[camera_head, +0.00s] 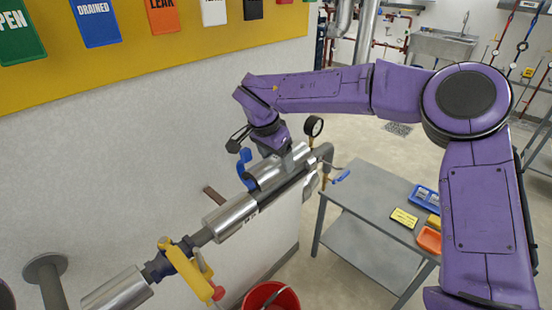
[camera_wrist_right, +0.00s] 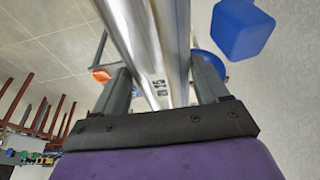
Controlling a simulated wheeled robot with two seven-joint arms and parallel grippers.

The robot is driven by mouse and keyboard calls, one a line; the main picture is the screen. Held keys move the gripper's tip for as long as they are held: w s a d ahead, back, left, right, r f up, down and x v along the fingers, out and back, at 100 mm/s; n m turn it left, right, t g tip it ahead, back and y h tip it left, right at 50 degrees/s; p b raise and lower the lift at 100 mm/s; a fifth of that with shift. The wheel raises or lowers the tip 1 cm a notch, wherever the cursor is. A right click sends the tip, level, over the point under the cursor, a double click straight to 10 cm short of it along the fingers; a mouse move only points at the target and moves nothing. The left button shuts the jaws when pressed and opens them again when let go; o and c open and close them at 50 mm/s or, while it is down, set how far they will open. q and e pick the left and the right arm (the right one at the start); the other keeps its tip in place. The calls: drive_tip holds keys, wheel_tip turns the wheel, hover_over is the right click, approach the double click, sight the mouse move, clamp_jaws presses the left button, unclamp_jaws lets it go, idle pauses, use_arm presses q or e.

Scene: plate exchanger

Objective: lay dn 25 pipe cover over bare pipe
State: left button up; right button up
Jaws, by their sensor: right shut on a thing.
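My right gripper (camera_head: 272,150) is shut on a shiny metal half-round pipe cover (camera_head: 283,166), held over the upper right part of the pipe run. In the right wrist view the cover (camera_wrist_right: 150,45) lies between the two fingers (camera_wrist_right: 162,85); a small dark mark ending in 5 is on it, its first digit unclear. A dark stretch of pipe (camera_head: 288,190) shows just below the held cover; I cannot tell whether they touch. Other shiny covers sit on the pipe at the middle (camera_head: 229,214) and lower left (camera_head: 116,292). My left gripper is not in view.
A yellow valve part (camera_head: 187,268) and a blue handle (camera_head: 245,165) stick out along the pipe. A gauge (camera_head: 314,126) stands above its right end. A grey table (camera_head: 362,212) holds blue and orange trays. A red bucket (camera_head: 271,297) is below the pipe.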

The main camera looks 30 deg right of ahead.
drive_tip(key=shift+s+f+b, duration=0.1)
drive_tip(key=shift+f+b, duration=0.3)
drive_tip(key=shift+b, duration=0.1)
drive_tip(key=shift+f+b, duration=0.3)
drive_tip(key=shift+b, duration=0.2)
drive_tip(key=shift+f, duration=1.65)
drive_tip(key=shift+f+p, duration=0.3)
drive_tip(key=shift+f, duration=0.1)
drive_tip(key=o, duration=1)
